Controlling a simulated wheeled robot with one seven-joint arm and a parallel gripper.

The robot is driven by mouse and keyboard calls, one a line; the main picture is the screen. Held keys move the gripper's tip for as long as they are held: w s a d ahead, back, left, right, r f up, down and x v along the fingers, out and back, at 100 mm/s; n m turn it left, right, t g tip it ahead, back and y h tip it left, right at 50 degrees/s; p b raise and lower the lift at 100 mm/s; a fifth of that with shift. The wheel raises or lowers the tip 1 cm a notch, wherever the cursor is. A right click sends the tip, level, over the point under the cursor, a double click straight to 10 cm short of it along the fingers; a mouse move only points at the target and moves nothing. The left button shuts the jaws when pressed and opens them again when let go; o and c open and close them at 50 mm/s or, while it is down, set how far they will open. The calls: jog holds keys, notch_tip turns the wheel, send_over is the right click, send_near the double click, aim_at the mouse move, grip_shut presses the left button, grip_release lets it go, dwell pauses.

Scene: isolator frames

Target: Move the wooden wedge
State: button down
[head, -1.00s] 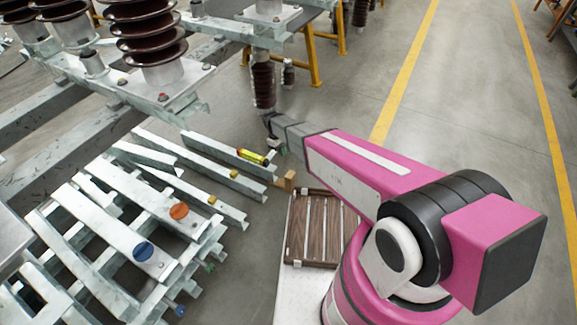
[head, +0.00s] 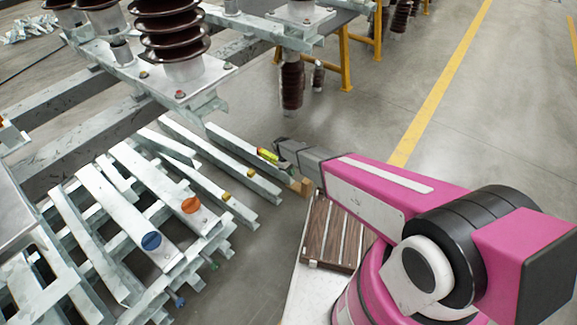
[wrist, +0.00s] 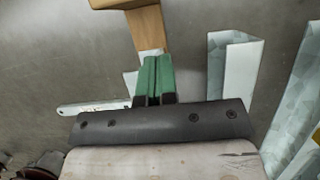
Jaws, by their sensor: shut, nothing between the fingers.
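A tan wooden piece, seemingly the wooden wedge (head: 304,187), is at the right end of the metal bars in the head view, near the slatted wooden rack. In the head view my gripper (head: 286,163) is a little up and left of the wedge.
A yellow spirit level (head: 268,155) lies on a bar just left of my gripper. Stacked galvanised bars (head: 120,205) fill the left, with orange and blue discs on them. A slatted brown rack (head: 333,232) is below the wedge. Brown insulators stand behind. Open floor is at right.

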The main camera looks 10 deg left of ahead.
aim_at(302, 182)
jog(key=shift+s+d+f, duration=0.2)
jog(key=shift+s+d, duration=0.1)
jog(key=shift+d, duration=0.4)
jog(key=shift+s+d+f, duration=0.2)
jog(key=shift+s+d, duration=0.05)
jog(key=shift+d, duration=0.5)
jog(key=shift+s+d+f, duration=0.2)
jog(key=shift+s+d, duration=0.1)
jog(key=shift+d, duration=0.4)
jog(key=shift+s+d, duration=0.2)
jog(key=shift+d, duration=0.3)
jog(key=shift+s+d, duration=0.2)
jog(key=shift+d, duration=0.25)
jog(key=shift+a, duration=0.1)
